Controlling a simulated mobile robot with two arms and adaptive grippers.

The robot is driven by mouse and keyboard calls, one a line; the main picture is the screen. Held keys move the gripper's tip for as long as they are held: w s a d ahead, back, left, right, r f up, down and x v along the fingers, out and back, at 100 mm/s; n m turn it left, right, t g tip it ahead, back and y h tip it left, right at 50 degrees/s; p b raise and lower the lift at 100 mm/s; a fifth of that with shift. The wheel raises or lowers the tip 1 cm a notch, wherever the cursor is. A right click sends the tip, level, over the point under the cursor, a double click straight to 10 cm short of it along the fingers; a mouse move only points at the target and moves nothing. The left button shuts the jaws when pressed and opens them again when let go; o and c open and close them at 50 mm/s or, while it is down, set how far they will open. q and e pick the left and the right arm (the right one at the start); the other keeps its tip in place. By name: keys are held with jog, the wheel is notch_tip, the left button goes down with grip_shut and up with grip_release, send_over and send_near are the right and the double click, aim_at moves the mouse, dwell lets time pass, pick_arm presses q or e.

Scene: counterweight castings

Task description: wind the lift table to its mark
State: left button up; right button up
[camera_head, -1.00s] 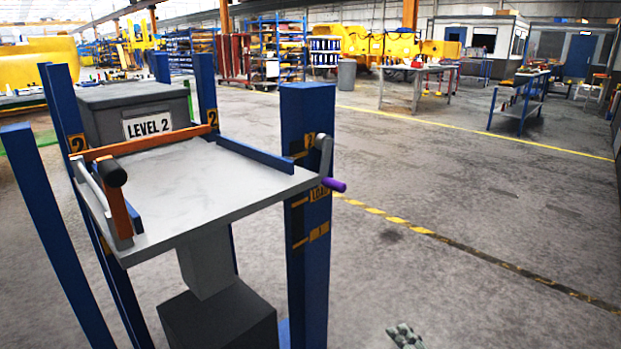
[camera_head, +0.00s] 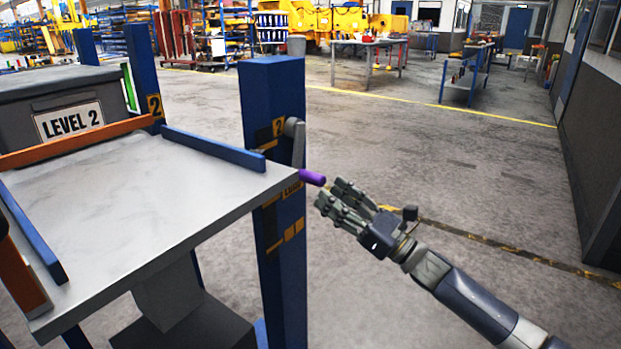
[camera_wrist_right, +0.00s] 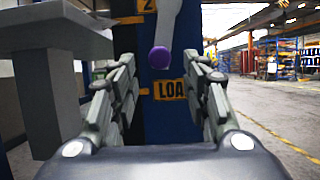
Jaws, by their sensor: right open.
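The lift table's light grey top (camera_head: 130,200) fills the left of the head view, beside a blue post (camera_head: 275,120) with yellow marks. A grey crank (camera_head: 295,140) with a purple handle (camera_head: 312,177) is mounted on this post. My right gripper (camera_head: 338,192) is open just right of the handle, apparently empty. In the right wrist view the purple handle knob (camera_wrist_right: 159,57) shows ahead, between and beyond the open fingers (camera_wrist_right: 160,95). A yellow label reading "LOA" (camera_wrist_right: 170,89) is below it, partly hidden. My left gripper is not in view.
A grey box marked "LEVEL 2" (camera_head: 60,105) stands behind an orange bar (camera_head: 70,145) at the table's back. A blue guard rail (camera_head: 213,148) edges the top. Open floor (camera_head: 430,150) lies to the right, with a dark cabinet wall (camera_head: 600,150) at the far right.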

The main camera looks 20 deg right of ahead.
aim_at(312, 179)
jog(key=x, duration=0.7)
jog(key=shift+f, duration=0.15)
jog(key=shift+d, duration=0.1)
grip_shut()
